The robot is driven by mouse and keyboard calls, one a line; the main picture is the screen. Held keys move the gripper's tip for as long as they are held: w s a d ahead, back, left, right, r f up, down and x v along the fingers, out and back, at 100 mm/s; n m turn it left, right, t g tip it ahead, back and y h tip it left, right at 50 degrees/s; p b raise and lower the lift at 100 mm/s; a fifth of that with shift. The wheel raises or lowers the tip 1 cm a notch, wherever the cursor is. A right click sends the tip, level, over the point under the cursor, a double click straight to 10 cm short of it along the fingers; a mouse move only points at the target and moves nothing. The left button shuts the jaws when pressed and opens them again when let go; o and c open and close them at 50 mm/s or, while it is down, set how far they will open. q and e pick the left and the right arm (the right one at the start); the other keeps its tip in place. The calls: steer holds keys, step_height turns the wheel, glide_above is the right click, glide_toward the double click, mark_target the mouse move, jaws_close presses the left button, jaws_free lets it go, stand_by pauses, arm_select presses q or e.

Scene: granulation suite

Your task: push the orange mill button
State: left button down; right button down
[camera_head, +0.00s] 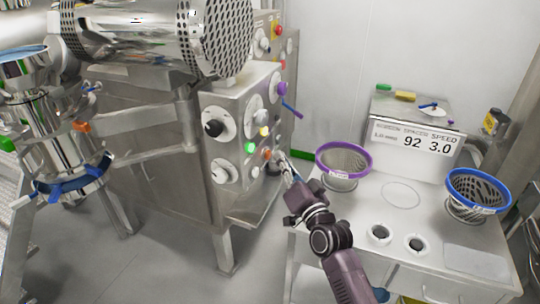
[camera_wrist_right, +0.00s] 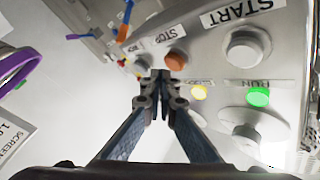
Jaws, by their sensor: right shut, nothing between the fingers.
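The orange button (camera_head: 266,153) sits on the front of the steel control box, among white knobs and small lights. It also shows in the right wrist view (camera_wrist_right: 177,60) beside a label reading STOP. My right gripper (camera_head: 285,166) is at the panel, just right of and slightly below the orange button in the head view. In the right wrist view its fingers (camera_wrist_right: 160,75) are shut and empty, with the tips a little left of and below the button. I cannot tell whether they touch the panel. My left gripper is not in view.
In the wrist view a white START button (camera_wrist_right: 243,48), a green light (camera_wrist_right: 258,97) and a yellow light (camera_wrist_right: 199,92) are near the orange button. A purple-rimmed basket (camera_head: 343,160) and a blue-rimmed basket (camera_head: 478,190) stand on the bench.

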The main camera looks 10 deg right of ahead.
steer(key=shift+w+a, duration=0.2)
steer(key=shift+a, duration=0.05)
steer(key=shift+w+a, duration=0.25)
steer(key=shift+a, duration=0.2)
stand_by(0.8)
steer(key=shift+d, duration=0.1)
steer(key=shift+s+d, duration=0.5)
steer(key=shift+d, duration=0.15)
steer(key=shift+d, duration=0.1)
steer(key=s+d, duration=0.1)
steer(key=d, duration=0.1)
steer(key=s+d, duration=0.1)
steer(key=d, duration=0.1)
steer(key=shift+s+p, duration=0.4)
stand_by(0.5)
